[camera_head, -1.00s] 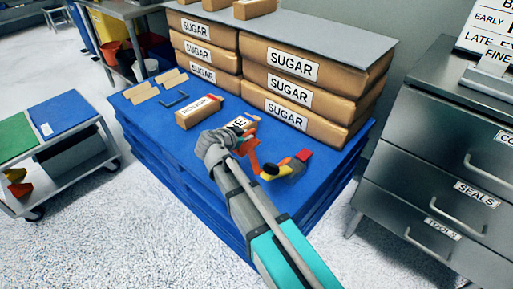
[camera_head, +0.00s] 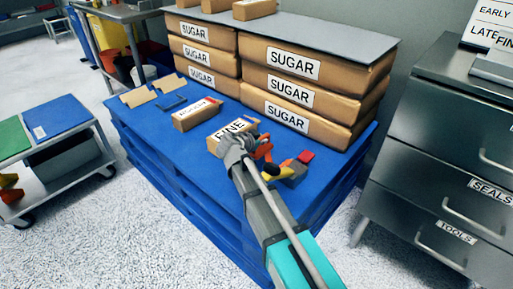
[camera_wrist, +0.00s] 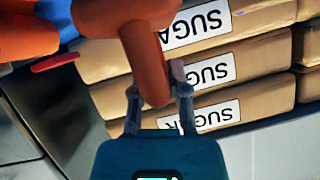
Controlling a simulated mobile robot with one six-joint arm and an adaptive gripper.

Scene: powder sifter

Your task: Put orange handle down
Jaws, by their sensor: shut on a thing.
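My gripper (camera_head: 248,150) is over the near right part of the blue pallet top (camera_head: 170,135). In the wrist view my gripper (camera_wrist: 157,88) is shut on the orange handle (camera_wrist: 146,60), with one finger on each side of its shaft. The orange handle (camera_head: 265,147) also shows just beyond my gripper in the head view, partly hidden. Whether it touches the pallet I cannot tell.
A box marked FINE (camera_head: 222,138) stands left of my gripper, near another labelled box (camera_head: 195,115). A yellow and dark tool (camera_head: 285,172) and a red piece (camera_head: 306,156) are on the right. Stacked SUGAR bags (camera_head: 300,90) stand behind. The pallet's front left is clear.

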